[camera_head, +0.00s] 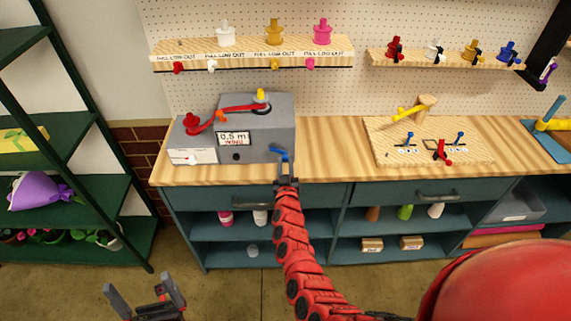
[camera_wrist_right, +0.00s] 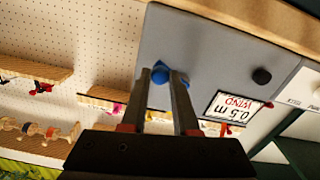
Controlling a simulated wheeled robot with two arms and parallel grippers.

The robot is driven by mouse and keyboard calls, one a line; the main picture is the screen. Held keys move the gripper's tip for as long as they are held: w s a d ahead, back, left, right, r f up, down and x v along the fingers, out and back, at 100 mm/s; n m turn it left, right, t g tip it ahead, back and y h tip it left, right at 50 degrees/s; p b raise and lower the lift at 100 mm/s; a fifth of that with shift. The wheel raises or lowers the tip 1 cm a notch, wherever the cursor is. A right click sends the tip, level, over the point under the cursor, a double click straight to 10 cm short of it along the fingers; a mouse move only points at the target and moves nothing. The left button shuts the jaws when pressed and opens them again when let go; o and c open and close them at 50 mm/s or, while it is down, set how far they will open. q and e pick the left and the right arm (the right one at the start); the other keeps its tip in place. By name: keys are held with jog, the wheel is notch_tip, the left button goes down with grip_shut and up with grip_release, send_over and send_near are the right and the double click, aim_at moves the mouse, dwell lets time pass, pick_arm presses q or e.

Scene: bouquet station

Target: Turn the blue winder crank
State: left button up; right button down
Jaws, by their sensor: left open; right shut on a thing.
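The grey winder box (camera_head: 270,118) stands on the wooden counter at the left, with a display reading "0.5 m WIND" (camera_head: 232,139). Its blue crank (camera_head: 277,153) is at the right end of the front face. My right gripper (camera_head: 286,166) is shut on the crank, reaching up from the front. In the right wrist view the blue crank (camera_wrist_right: 160,74) shows between the fingertips of my right gripper (camera_wrist_right: 168,78), partly hidden by them. A red ribbon (camera_head: 240,109) runs across the box top from a red spool (camera_head: 192,122). My left gripper (camera_head: 145,297) is open and empty, low in front of the counter.
A shelf with white, yellow and pink spools (camera_head: 252,50) hangs above the winder. A wooden board (camera_head: 430,140) with small clips lies right of it. The counter between them (camera_head: 330,150) is clear. A green rack (camera_head: 75,185) stands at the left.

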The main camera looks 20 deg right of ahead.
jog(key=shift+w+a+f+m+b, duration=0.35)
jog(key=shift+a+m+b, duration=0.6)
jog(key=shift+m+b, duration=1.7)
jog(key=shift+w+a+f+m+b, duration=0.3)
jog(key=shift+a+m+b, duration=0.65)
jog(key=shift+m+b, duration=1.6)
jog(key=shift+w+a+f+m+b, duration=0.15)
jog(key=shift+a+f+m+b, duration=0.75)
jog(key=shift+m, duration=2.7)
jog(key=shift+a+r+b, duration=0.1)
jog(key=shift+r+b, duration=0.35)
jog(key=shift+b, duration=0.35)
jog(key=c, duration=0.7)
grip_release()
jog(key=shift+a, duration=0.1)
